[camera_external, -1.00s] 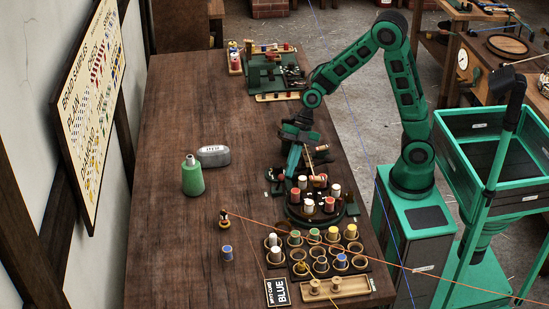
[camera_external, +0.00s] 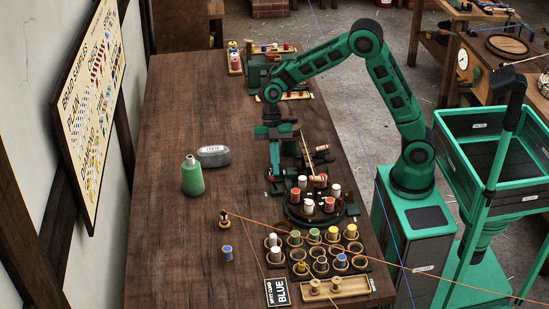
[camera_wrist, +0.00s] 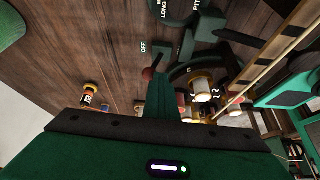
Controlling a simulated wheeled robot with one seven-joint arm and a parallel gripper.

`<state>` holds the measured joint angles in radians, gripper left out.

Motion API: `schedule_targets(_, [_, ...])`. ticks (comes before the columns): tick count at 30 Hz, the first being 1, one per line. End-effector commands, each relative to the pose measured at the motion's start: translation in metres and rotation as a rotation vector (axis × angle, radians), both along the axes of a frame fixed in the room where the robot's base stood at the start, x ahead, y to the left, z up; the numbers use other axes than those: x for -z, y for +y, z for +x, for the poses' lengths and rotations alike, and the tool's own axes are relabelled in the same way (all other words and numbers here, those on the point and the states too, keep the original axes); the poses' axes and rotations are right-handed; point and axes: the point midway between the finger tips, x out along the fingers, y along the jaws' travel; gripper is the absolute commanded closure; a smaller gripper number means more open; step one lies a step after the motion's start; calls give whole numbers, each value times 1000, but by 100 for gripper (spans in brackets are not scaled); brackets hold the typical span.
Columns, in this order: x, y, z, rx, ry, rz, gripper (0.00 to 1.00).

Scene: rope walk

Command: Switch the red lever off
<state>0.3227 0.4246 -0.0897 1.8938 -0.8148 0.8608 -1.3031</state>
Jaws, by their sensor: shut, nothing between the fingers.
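The red lever's knob (camera_wrist: 148,74) shows in the wrist view just left of my shut fingertips, partly hidden by them. I cannot tell whether they touch. The word OFF (camera_wrist: 143,47) is marked on a dark plate just beyond the knob. My gripper (camera_wrist: 166,78) is shut and empty, pointing down. In the external view my gripper (camera_external: 277,176) is low at the left side of the round bobbin stand (camera_external: 318,218); the lever is too small or hidden there to make out.
The round stand holds several white and red bobbins, close to my gripper. A rack (camera_external: 322,250) of coloured bobbins stands in front. A green bottle (camera_external: 193,178) and a grey tin (camera_external: 213,156) are to the left. The table (camera_external: 185,110) is clear at the far left.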

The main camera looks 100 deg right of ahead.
Motion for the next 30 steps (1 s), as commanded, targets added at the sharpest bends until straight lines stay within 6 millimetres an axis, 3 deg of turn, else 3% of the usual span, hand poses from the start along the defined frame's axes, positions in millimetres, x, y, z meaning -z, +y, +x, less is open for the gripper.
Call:
schedule_targets(20, [-4, -2, 10, 6, -19, -2, 100])
schedule_targets(30, [-48, -28, 16, 3, -12, -3, 100])
